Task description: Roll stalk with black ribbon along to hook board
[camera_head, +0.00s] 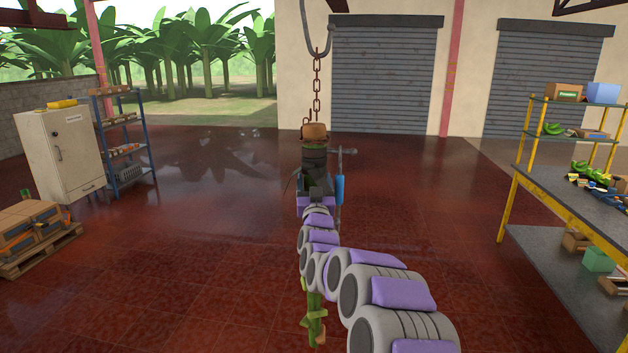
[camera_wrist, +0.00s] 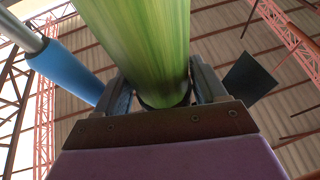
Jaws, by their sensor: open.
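A stalk hangs from a rusty chain (camera_head: 317,80) in the head view. Its top is wrapped in black (camera_head: 315,160) under a brown block (camera_head: 314,130), and its green-yellow lower end (camera_head: 315,308) shows below my arm. In the wrist view the green stalk (camera_wrist: 140,40) stands between the fingers of my gripper (camera_wrist: 163,92). A dark band (camera_wrist: 165,101) shows around it near the palm. My gripper is open around the stalk; whether a finger touches it I cannot tell. A dark square flap (camera_wrist: 249,78) sticks out at right, perhaps ribbon. I cannot pick out a hook board.
A blue-sleeved bar (camera_head: 339,188) hangs close to the right of the stalk; it also shows in the wrist view (camera_wrist: 65,72). A yellow-legged table (camera_head: 545,190) stands right, a cabinet (camera_head: 62,150), a blue rack (camera_head: 122,135) and a pallet (camera_head: 38,245) left. The red floor between is clear.

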